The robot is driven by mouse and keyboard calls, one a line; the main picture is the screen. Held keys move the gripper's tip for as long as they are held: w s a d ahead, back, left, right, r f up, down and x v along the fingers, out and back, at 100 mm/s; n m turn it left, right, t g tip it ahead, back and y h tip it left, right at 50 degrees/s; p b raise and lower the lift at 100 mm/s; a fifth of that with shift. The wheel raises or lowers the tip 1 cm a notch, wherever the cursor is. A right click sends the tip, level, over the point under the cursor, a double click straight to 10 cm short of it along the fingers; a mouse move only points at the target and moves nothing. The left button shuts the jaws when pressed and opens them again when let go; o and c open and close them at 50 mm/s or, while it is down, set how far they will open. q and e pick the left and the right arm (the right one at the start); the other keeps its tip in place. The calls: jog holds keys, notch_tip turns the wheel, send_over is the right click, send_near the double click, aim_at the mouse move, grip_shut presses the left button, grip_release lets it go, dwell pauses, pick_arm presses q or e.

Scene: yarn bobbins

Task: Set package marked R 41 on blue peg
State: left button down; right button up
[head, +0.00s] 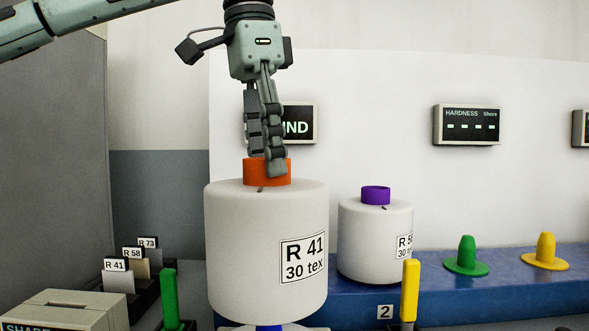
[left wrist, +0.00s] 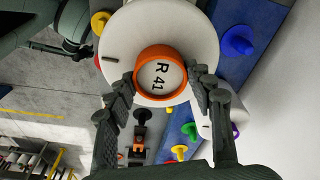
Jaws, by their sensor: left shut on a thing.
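The package marked R 41 (head: 245,255) is a large white bobbin with an orange core (head: 267,172), upright at the middle of the head view. My left gripper (head: 270,168) comes down from above and is shut on the orange core. In the left wrist view the core (left wrist: 161,52) sits between the two fingers. A blue peg (left wrist: 237,40) stands on the blue bench beside the package in the left wrist view. In the head view a bit of blue (head: 268,328) shows under the package above a pale base; I cannot tell whether they touch. My right gripper is not in view.
A smaller bobbin with a purple core (head: 375,195) stands on the blue bench (head: 480,292), close right of the package. Green (head: 466,256) and yellow (head: 545,252) pegs stand bare farther right. Upright green (head: 169,298) and yellow (head: 410,290) posts flank the package. Label cards (head: 116,264) stand left.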

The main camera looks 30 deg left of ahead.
pick_arm(q)
jog(key=shift+r, duration=0.3)
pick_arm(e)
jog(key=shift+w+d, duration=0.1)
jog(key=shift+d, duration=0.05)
pick_arm(q)
jog(key=shift+r, duration=0.25)
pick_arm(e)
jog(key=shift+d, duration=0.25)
pick_arm(q)
jog(key=shift+f, duration=0.3)
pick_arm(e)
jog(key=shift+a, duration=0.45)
pick_arm(q)
jog(key=shift+f, duration=0.15)
